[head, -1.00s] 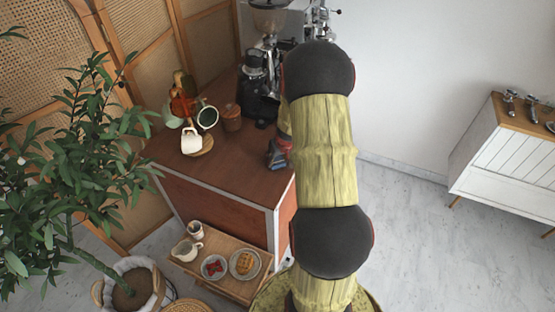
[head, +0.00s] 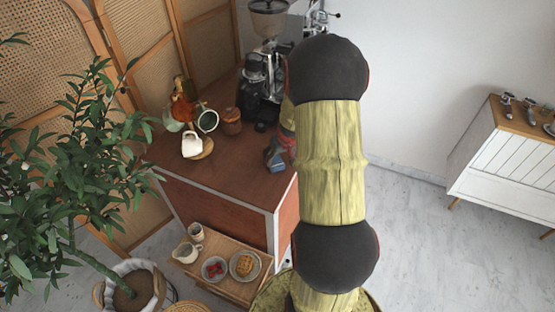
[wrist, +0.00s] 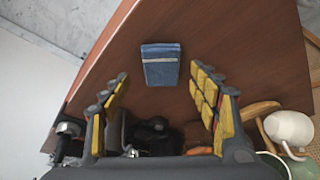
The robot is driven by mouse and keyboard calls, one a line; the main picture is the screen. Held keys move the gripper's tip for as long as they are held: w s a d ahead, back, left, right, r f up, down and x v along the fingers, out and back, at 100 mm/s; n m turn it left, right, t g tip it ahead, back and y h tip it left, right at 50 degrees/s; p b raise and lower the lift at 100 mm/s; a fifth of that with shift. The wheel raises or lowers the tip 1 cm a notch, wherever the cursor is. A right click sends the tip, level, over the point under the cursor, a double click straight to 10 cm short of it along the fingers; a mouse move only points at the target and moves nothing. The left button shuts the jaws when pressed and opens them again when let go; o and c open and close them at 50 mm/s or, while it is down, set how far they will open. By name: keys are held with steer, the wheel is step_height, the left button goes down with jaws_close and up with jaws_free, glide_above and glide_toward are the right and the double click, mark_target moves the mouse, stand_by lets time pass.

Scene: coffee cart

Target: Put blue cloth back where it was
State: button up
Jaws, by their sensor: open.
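The blue cloth (wrist: 160,66), folded small with a pale stripe, lies flat on the brown cart top (wrist: 235,40) in the wrist view. In the head view, it shows as a small blue patch (head: 276,157) just left of my arm. My gripper (wrist: 158,78) is open, its yellow-padded fingers spread to the left and right of the cloth as seen from the wrist. The cloth lies apart from both fingers, and nothing is held. My arm hides most of my gripper in the head view.
A white cup (head: 191,144), a green-rimmed cup (head: 207,119) and a brown jar (head: 231,121) stand on the cart's left. A grinder and coffee machine (head: 262,80) stand at the back. A lower shelf (head: 220,278) holds plates. The cart top's front left is clear.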

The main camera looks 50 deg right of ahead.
steer(key=v, duration=0.6)
steer(key=w+a+r+n+t+y, duration=0.1)
steer(key=a+r, duration=0.6)
steer(key=a, duration=0.3)
steer(key=w+a+r+n, duration=0.1)
steer(key=a+r+n, duration=0.1)
steer(key=a+r, duration=0.6)
steer(key=s+a+r+n, duration=0.1)
steer(key=s+a+r, duration=0.1)
steer(key=s+a, duration=0.3)
steer(key=s+a+r+n, duration=0.1)
steer(key=s+a+r, duration=0.2)
steer(key=s+a, duration=0.2)
steer(key=s+a+r+y, duration=0.1)
steer(key=s+a+r, duration=0.2)
steer(key=a, duration=0.6)
steer(key=shift+s+a+n+t+p, duration=0.3)
steer(key=shift+s+n+p, duration=0.1)
steer(key=shift+s, duration=0.75)
step_height(320, 180, down, 6)
steer(key=b, duration=0.6)
